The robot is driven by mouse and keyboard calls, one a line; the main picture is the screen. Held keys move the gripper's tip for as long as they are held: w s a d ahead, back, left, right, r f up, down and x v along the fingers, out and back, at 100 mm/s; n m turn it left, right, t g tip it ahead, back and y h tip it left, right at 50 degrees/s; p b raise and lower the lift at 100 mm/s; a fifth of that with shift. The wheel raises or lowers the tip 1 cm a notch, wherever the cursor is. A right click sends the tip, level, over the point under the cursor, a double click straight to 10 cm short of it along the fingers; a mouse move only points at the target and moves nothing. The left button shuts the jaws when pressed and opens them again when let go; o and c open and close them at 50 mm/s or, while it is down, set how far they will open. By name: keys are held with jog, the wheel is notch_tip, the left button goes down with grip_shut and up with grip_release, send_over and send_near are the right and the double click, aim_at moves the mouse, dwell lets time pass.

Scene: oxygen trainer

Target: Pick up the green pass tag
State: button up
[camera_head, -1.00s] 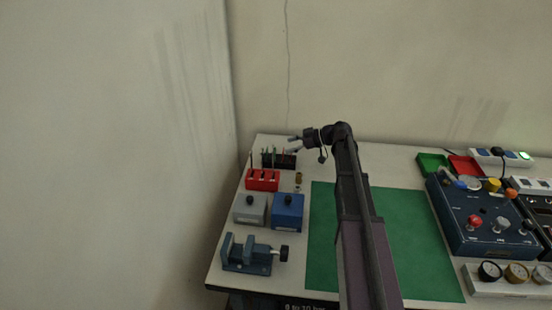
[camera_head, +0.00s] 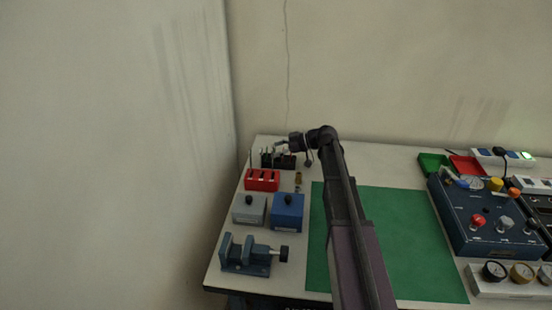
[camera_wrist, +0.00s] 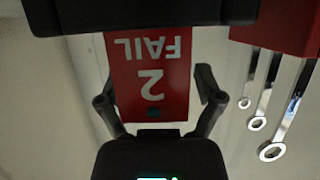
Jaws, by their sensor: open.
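No green pass tag can be made out with certainty in either view. In the wrist view a red tag (camera_wrist: 148,75) reads "FAIL 2", upside down. My gripper (camera_wrist: 158,100) is open, with one finger on each side of this red tag; I see gaps between the tag and the fingers. In the head view my gripper (camera_head: 280,147) is at the back left of the bench, over or beside a dark rack (camera_head: 285,162). The gripper and arm partly hide what stands there, and details are too small to read.
A red block (camera_head: 262,180) stands just in front of the rack; several spanners (camera_wrist: 284,115) show at right in the wrist view. Grey (camera_head: 249,209) and blue boxes (camera_head: 288,212) and a vise (camera_head: 250,253) stand nearer.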

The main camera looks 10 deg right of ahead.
dwell(0.3)
jog(key=c, duration=0.8)
jog(key=shift+c, duration=0.2)
jog(key=shift+r, duration=0.15)
notch_tip(320, 180, up, 10)
jog(key=p, duration=1)
